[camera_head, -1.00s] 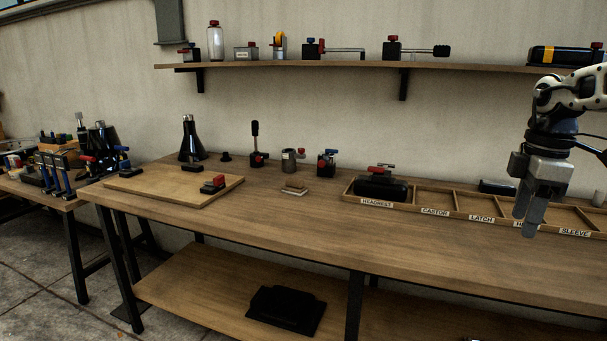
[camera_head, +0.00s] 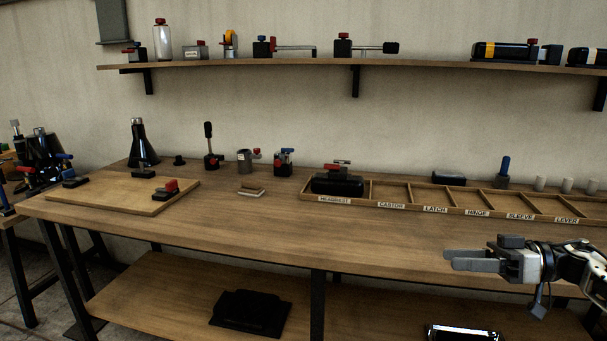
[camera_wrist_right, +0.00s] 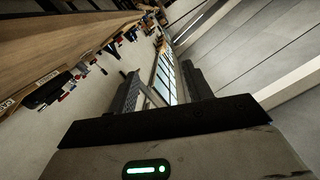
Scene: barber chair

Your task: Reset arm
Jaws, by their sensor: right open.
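My right gripper (camera_head: 462,260) is at the right of the head view, in front of the workbench and apart from the labelled tray (camera_head: 420,206). It lies sideways with its fingers pointing left and holds nothing. Its two fingers also show in the right wrist view (camera_wrist_right: 165,90), spread apart with nothing between them. My left gripper is in neither view.
The workbench (camera_head: 270,225) has a wooden board (camera_head: 110,196) at its left, with clamps on it. A black headrest (camera_head: 337,184) is in the tray's first compartment. A wall shelf (camera_head: 300,61) holds several tools. The bench's front middle is clear.

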